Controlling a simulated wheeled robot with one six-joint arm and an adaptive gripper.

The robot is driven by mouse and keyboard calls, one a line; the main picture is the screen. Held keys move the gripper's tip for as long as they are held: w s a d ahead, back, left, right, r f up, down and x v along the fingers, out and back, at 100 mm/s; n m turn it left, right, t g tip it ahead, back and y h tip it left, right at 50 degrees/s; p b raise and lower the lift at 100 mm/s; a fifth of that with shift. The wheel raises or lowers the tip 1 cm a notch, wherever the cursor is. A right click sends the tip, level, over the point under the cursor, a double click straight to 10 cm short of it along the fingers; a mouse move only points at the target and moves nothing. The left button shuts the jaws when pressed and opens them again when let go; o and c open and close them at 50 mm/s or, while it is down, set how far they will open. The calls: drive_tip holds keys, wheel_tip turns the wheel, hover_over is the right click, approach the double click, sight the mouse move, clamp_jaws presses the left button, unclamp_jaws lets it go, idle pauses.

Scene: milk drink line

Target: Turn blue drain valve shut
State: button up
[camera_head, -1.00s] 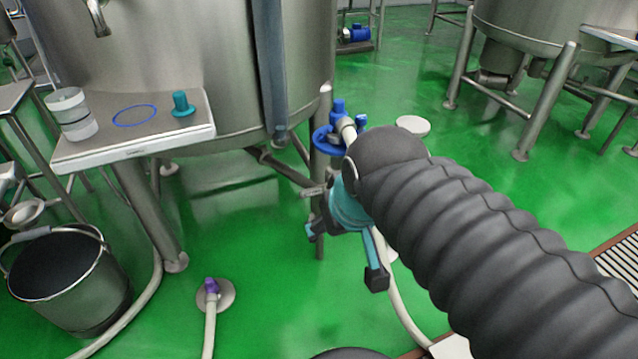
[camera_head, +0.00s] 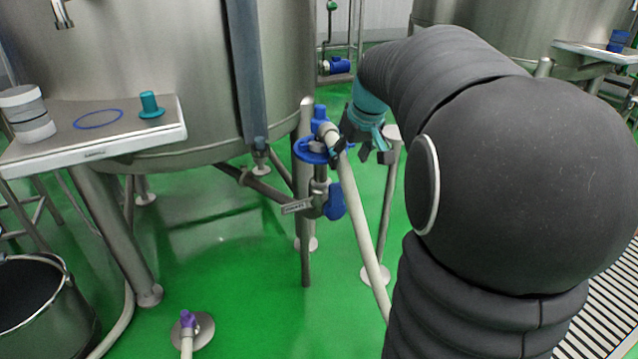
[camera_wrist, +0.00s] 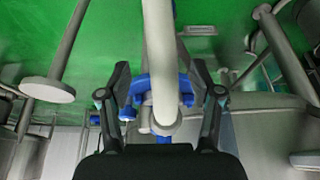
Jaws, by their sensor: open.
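Under the tank outlet, a vertical fitting carries a round blue handwheel-like ring (camera_head: 304,150) with a blue cap (camera_head: 320,112) above it. Below it, a steel valve body has a blue part (camera_head: 335,200) and a grey tag (camera_head: 297,207). I cannot tell for sure which blue part is the drain valve. A pale hose (camera_head: 357,215) leaves the fitting and hangs down. My gripper (camera_head: 352,146) is open, just right of the fitting. In the wrist view my gripper (camera_wrist: 160,70) has its fingers on either side of the hose (camera_wrist: 160,45), with the blue ring (camera_wrist: 151,86) behind; contact is unclear.
The steel tank (camera_head: 150,70) and its legs stand close behind the fitting. A side shelf (camera_head: 150,142) holds white tubs, a blue ring and a teal plug. A bucket (camera_head: 40,310) and a purple-fitted floor hose (camera_head: 188,322) stand lower left. Green floor is free in front.

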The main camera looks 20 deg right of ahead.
sight(338, 185)
drive_tip(key=b+x, duration=0.2)
drive_tip(key=x, duration=1.1)
drive_tip(key=shift+f, duration=0.1)
clamp_jaws()
